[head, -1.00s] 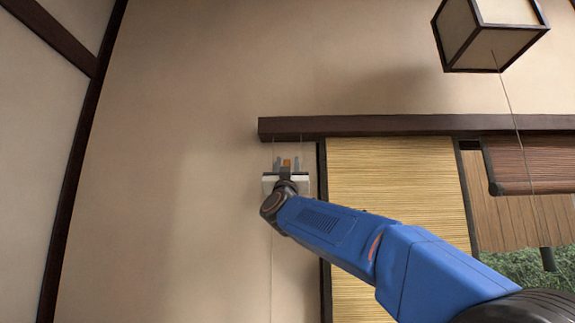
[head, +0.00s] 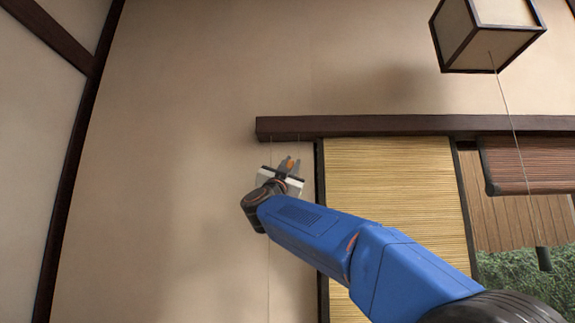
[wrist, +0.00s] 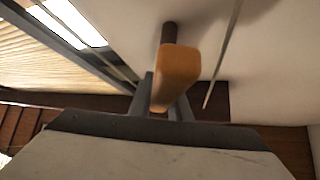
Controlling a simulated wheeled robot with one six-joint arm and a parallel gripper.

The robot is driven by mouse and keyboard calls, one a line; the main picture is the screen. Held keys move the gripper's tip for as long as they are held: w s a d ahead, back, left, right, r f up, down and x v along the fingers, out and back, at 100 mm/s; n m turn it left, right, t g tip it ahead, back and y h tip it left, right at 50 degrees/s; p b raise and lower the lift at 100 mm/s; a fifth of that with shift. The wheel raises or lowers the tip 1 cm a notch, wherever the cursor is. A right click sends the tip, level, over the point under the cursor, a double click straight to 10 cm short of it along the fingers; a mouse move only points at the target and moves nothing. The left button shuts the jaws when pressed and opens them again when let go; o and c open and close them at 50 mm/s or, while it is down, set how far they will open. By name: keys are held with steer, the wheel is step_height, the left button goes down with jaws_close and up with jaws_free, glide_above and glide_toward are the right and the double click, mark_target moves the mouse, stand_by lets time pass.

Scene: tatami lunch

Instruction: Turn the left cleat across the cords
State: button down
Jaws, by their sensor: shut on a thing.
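The left cleat (head: 290,165) is a small orange-brown bar on the wall below the left end of the dark beam. In the wrist view the cleat (wrist: 176,72) sits on a dark round stem. My gripper (head: 289,162) is shut on it, with one grey finger on each side. The gripper and cleat lean to the right in the head view. In the wrist view a cord (wrist: 222,52) passes to the right of the cleat and another cord (wrist: 88,42) to the left; both look apart from it. The cleat's near end is partly hidden by the gripper.
A dark beam (head: 400,126) runs above the bamboo blind (head: 390,210). A box lantern (head: 487,35) hangs at upper right. A brown rolled blind (head: 530,163) hangs at the right. The wall left of the cords is bare.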

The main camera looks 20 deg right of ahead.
steer(key=d+m+g+h, duration=0.1)
steer(key=m+g, duration=0.2)
steer(key=m, duration=0.1)
steer(key=f+m+g+h, duration=0.1)
steer(key=m+g, duration=0.2)
steer(key=d+f+m+g+h, duration=0.1)
steer(key=m+g, duration=0.2)
steer(key=m, duration=0.1)
steer(key=shift+s+d+f+m, duration=0.2)
steer(key=shift+s+d+m, duration=0.1)
steer(key=shift+s, duration=0.1)
steer(key=m+g, duration=0.1)
steer(key=f+m+g, duration=0.1)
steer(key=shift+s+d+f+m+y, duration=0.1)
steer(key=shift+d+m+y, duration=0.2)
steer(key=shift+m+y, duration=0.1)
steer(key=shift+s+d+f+m+g+y, duration=0.15)
steer(key=shift+f+m+g+y, duration=0.8)
steer(key=shift+m, duration=0.55)
steer(key=shift+f, duration=0.1)
steer(key=c, duration=1.6)
jaws_free()
steer(key=shift+c, duration=0.2)
steer(key=v, duration=1.7)
